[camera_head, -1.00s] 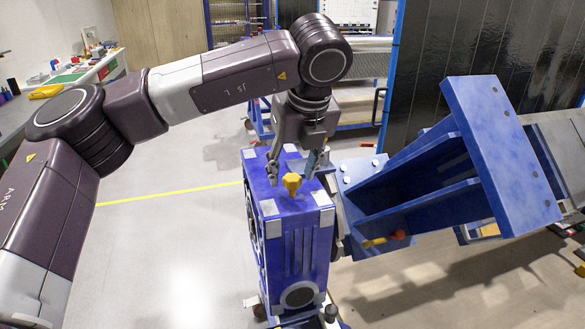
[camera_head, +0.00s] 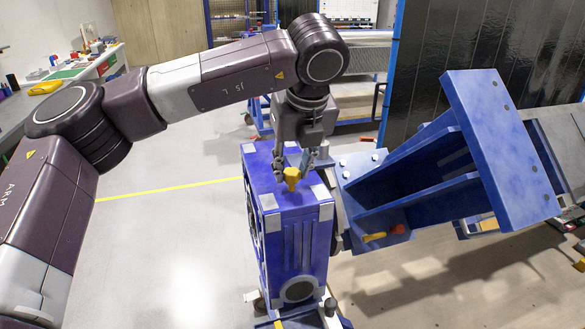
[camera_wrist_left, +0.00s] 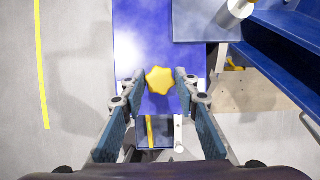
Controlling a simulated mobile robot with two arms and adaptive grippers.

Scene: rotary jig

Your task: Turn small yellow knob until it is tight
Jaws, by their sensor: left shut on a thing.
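The small yellow knob (camera_head: 291,175) stands on top of the blue box-shaped jig column (camera_head: 306,235). In the left wrist view the knob (camera_wrist_left: 160,80) is star-shaped, with rounded lobes, and sits on the blue top face. My left gripper (camera_head: 292,174) points down from above and is shut on the knob. In the left wrist view its two fingers (camera_wrist_left: 161,82) stand on either side of the knob. The knob's stem is mostly hidden. My right gripper is in neither view.
A large blue angled bracket (camera_head: 430,180) of the jig stands close to the right of the column. A workbench (camera_head: 60,85) with small items is at the far left. The floor left of the column is clear.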

